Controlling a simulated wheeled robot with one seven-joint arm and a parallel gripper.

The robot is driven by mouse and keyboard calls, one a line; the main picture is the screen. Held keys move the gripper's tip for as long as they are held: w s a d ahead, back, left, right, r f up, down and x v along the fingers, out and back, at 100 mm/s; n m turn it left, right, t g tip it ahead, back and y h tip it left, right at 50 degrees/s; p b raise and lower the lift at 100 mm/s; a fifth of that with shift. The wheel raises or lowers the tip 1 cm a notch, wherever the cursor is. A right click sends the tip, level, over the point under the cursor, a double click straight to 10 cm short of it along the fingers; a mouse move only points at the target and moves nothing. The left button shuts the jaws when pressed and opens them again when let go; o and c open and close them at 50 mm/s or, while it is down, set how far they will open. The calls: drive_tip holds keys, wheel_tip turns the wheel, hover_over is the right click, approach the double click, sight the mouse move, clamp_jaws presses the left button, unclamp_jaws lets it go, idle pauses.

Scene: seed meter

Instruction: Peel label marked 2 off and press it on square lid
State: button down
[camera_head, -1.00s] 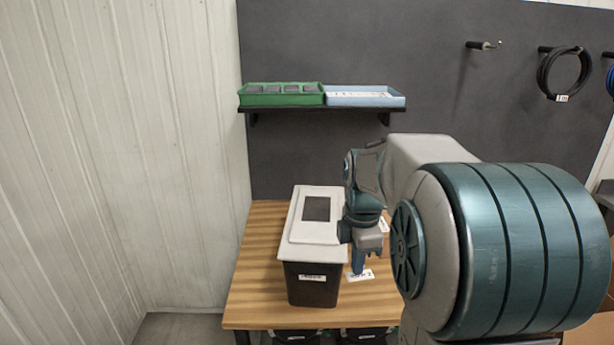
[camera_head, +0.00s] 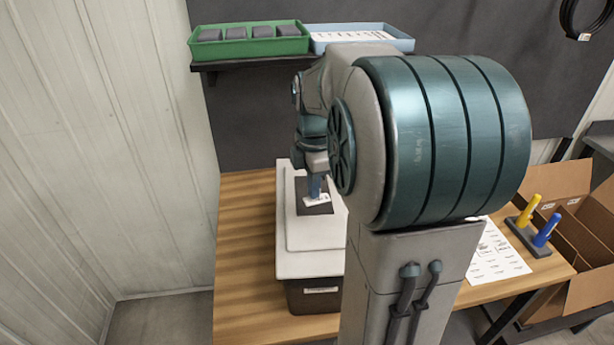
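The square lid (camera_head: 306,233) is white with a dark square patch (camera_head: 312,209) on top and sits on a dark box (camera_head: 308,296) on the wooden table. My gripper (camera_head: 315,194) points down over the dark patch. A small white label (camera_head: 317,200) with dark print is at its fingertips, over the patch. I cannot tell whether the label touches the lid, and its mark is too small to read now. The fingers are small and partly hidden by my wrist, so their opening does not show clearly.
A sheet of printed labels (camera_head: 497,256) lies at the table's right. Beside it is a stand with a yellow (camera_head: 528,211) and a blue handle (camera_head: 546,231). A green tray (camera_head: 249,40) and a blue tray (camera_head: 362,36) sit on the wall shelf. A cardboard box (camera_head: 562,240) stands at right.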

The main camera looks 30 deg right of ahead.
sight(313, 223)
drive_tip(key=shift+s+f+b, duration=0.15)
drive_tip(key=shift+f+b, duration=0.3)
drive_tip(key=shift+f, duration=0.15)
wheel_tip(313, 223, down, 6)
drive_tip(key=b, duration=0.4)
drive_tip(key=shift+r, duration=0.1)
drive_tip(key=shift+f+b, duration=0.4)
drive_tip(key=shift+b, duration=0.1)
idle(0.6)
drive_tip(key=c, duration=1.6)
unclamp_jaws()
drive_tip(key=shift+r+p, duration=2.85)
drive_tip(key=shift+r, duration=0.7)
